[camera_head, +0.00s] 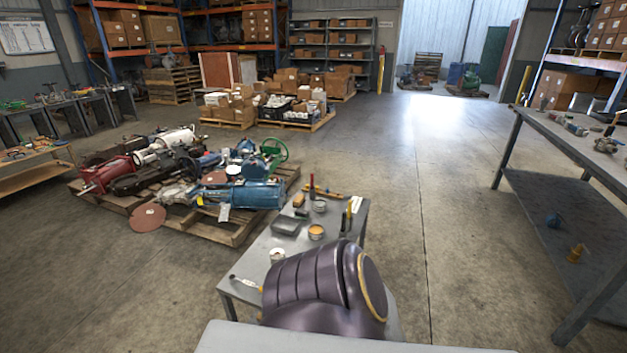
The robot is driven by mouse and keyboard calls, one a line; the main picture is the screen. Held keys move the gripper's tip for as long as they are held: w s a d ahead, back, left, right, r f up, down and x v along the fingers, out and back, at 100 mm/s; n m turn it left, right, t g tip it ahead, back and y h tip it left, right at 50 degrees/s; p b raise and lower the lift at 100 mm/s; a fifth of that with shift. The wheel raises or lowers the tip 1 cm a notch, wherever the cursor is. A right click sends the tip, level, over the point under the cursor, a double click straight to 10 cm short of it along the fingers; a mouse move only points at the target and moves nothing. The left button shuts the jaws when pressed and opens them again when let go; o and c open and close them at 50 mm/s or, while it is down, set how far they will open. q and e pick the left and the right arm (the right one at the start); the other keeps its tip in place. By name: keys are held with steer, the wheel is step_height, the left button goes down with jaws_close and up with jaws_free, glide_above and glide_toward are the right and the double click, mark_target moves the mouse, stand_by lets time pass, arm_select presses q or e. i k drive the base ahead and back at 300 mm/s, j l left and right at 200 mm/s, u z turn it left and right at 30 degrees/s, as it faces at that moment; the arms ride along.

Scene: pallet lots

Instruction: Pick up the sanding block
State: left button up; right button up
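Small work items stand on a grey metal table (262,250) in front of me, at the lower middle of the head view. A small orange-brown block (298,201) near the table's far left edge may be the sanding block; it is too small to be sure. It lies left of a grey can (320,206) and behind a grey tray (286,226). A large dark purple ridged form, which looks like part of my own body, covers the table's near right part. Neither my left nor my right gripper is in view.
The table also holds an open can with orange contents (316,233), a pale can (277,256) and a brush (246,283). A pallet of machine parts (228,229) stands close on the left. A long workbench (560,131) is at right, with clear floor between.

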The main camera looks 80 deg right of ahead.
mark_target(299, 201)
steer(key=i+z, duration=0.45)
steer(key=i, duration=0.25)
steer(key=i+z, duration=0.1)
steer(key=i, duration=0.65)
steer(key=i+j+z, duration=0.15)
steer(key=i+z, duration=0.25)
steer(key=i, duration=0.3)
steer(key=i+z, duration=0.5)
steer(key=z, duration=0.2)
steer(key=i+z, duration=0.15)
steer(key=z, duration=0.2)
steer(key=i+z, duration=0.15)
steer(key=z, duration=0.2)
steer(key=i+z, duration=0.4)
steer(key=i+l+z, duration=0.15)
steer(key=i, duration=0.25)
steer(key=l, duration=0.1)
